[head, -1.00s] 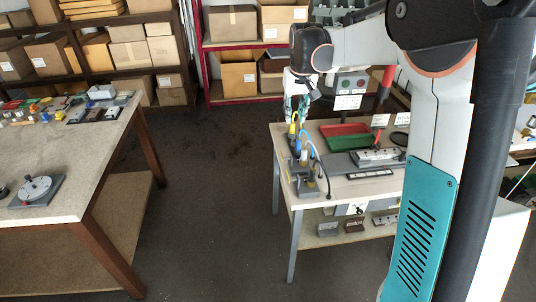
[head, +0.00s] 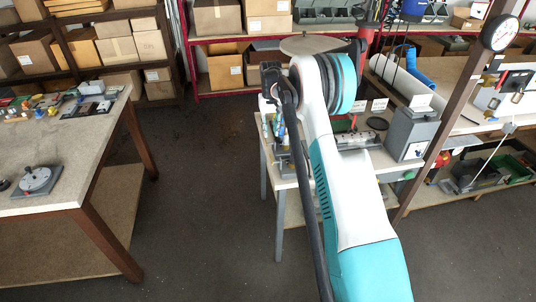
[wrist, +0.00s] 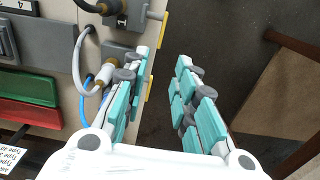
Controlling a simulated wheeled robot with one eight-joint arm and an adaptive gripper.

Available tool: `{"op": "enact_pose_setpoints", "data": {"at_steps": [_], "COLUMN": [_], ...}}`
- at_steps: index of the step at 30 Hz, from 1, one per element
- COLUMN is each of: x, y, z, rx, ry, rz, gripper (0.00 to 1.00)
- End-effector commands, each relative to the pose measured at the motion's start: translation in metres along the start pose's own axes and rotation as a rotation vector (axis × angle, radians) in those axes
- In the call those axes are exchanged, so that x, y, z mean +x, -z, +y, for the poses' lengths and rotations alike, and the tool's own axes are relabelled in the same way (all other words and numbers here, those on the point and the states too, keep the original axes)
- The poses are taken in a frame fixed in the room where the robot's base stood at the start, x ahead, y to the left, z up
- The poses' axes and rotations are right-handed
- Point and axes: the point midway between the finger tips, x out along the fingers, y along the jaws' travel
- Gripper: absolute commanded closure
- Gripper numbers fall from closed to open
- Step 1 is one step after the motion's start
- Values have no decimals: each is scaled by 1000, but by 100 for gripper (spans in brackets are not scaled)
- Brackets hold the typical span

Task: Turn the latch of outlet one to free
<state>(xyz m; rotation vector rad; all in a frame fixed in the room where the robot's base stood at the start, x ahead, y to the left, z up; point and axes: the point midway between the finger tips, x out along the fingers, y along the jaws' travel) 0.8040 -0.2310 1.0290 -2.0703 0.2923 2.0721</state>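In the wrist view my gripper (wrist: 163,58) is open and empty, its two teal-padded fingers well apart over the table's edge. Left of it stand grey outlet blocks (wrist: 118,50) with plugs and cables. One plug has a tan collar and white body (wrist: 108,68); a blue cable (wrist: 86,98) is below it. A grey bar with a yellow end (wrist: 163,30), probably a latch, juts from the upper block. Another yellow end (wrist: 150,88) shows beside the left finger, which partly hides its block. I cannot tell which outlet is one. In the head view my arm mostly hides the outlets.
A grey box (head: 412,134) stands at the bench's right end. Another table (head: 60,190) is at left, with open floor between.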

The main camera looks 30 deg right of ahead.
Motion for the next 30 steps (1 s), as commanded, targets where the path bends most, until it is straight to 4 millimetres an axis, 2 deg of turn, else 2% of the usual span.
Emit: {"op": "enact_pose_setpoints", "data": {"at_steps": [5, 15, 19, 24, 30], "x": [24, 91, 111, 128, 134], "y": [0, 0, 0, 0, 0], "z": [0, 0, 0, 0, 0], "rx": [0, 0, 0, 0, 0], "ry": [0, 0, 0, 0, 0], "rz": [0, 1, 1, 1, 1], "gripper": [74, 74, 74, 74, 74]}}
